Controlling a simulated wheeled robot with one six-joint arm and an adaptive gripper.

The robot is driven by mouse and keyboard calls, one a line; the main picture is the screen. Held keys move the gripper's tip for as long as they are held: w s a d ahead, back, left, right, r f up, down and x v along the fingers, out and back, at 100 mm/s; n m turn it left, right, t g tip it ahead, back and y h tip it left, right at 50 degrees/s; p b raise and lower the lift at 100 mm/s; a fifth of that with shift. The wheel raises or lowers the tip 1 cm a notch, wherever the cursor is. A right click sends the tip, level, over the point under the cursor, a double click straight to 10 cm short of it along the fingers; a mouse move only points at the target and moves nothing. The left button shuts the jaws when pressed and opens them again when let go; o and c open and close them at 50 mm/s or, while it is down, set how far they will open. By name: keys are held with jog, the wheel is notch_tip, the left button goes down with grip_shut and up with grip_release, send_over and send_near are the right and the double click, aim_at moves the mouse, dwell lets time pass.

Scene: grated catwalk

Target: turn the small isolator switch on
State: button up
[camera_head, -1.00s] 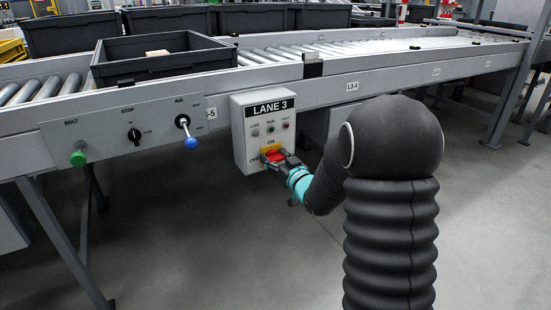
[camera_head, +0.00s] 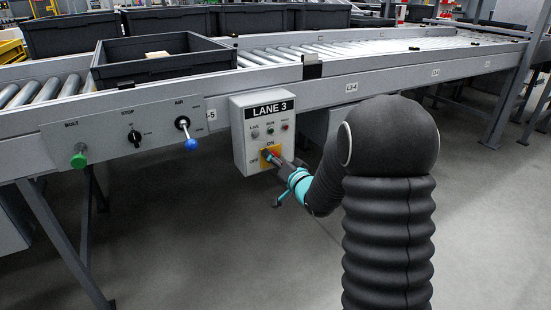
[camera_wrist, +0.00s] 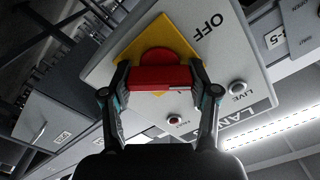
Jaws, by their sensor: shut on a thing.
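The small isolator switch is a red handle on a yellow plate (camera_head: 266,164), low on the grey LANE 3 box (camera_head: 240,135). ON is printed above it and OFF to its left. My gripper (camera_head: 277,158) comes from the lower right and hides part of the switch. In the wrist view, my gripper (camera_wrist: 160,80) is shut on the red handle (camera_wrist: 160,76), one finger at each end. The yellow plate (camera_wrist: 158,35) shows behind it. The handle lies aslant to the box edges, apparently between the OFF and ON directions.
Left of the box, a panel (camera_head: 105,128) carries a green knob (camera_head: 78,160), a black STOP selector (camera_head: 134,136) and a blue-tipped AIR lever (camera_head: 190,143). A black crate (camera_head: 160,66) sits on the roller conveyor above. The floor (camera_head: 230,250) below is open.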

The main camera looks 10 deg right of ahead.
jog(key=m+p, duration=0.1)
jog(key=m, duration=0.3)
jog(key=shift+d+m, duration=0.1)
jog(key=shift+m, duration=0.2)
jog(key=m+p, duration=0.2)
jog(key=m, duration=0.3)
jog(key=shift+f, duration=0.1)
jog(key=shift+m, duration=0.3)
jog(key=o, duration=1.2)
jog(key=shift+c, duration=0.2)
jog(key=v, duration=1.2)
